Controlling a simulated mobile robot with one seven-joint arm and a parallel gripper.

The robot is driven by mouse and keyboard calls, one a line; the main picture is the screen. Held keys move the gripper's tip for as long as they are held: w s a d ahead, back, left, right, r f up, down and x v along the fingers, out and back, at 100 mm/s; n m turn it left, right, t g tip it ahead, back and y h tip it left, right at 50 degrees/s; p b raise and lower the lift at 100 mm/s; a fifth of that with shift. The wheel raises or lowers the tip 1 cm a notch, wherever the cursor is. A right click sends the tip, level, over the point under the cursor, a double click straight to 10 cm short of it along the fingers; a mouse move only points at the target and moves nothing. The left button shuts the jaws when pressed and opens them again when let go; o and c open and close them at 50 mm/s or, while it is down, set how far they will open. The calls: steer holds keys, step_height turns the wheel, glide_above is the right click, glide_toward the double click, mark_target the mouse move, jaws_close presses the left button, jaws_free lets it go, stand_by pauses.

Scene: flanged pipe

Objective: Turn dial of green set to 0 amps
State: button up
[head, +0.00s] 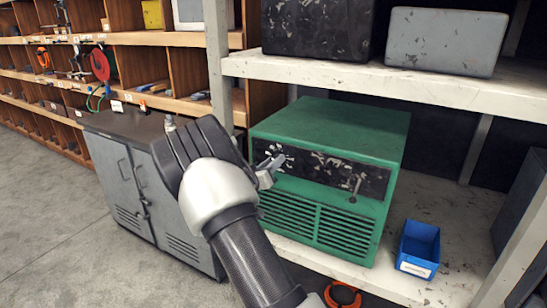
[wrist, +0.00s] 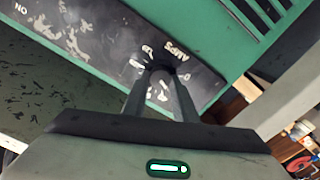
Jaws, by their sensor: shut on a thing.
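The green set (head: 330,135) is a boxy green unit with a black, worn front panel and a louvred lower grille. It stands on the lower white shelf. Its dial is at the left of the black panel, with white marks around it and the word AMPS in the wrist view. My gripper (head: 268,172) is at the dial, its fingers shut on it; the fingers (wrist: 163,85) also reach the dial in the wrist view. The fingers hide most of the dial, so I cannot tell its setting. The green set also shows in the wrist view (wrist: 215,28).
A blue bin (head: 418,248) stands right of the set on the shelf. A grey cabinet (head: 125,185) is left, behind my arm. A black case (head: 318,28) and a grey box (head: 443,42) sit on the shelf above. An orange object (head: 343,296) lies below.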

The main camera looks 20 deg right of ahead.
steer(key=shift+w+a+f+n+p, duration=0.1)
steer(key=shift+n+p, duration=2.25)
steer(key=shift+n, duration=2.55)
steer(key=o, duration=1)
steer(key=shift+o, duration=0.2)
steer(key=b+v, duration=0.1)
steer(key=v, duration=1.6)
steer(key=shift+a, duration=0.15)
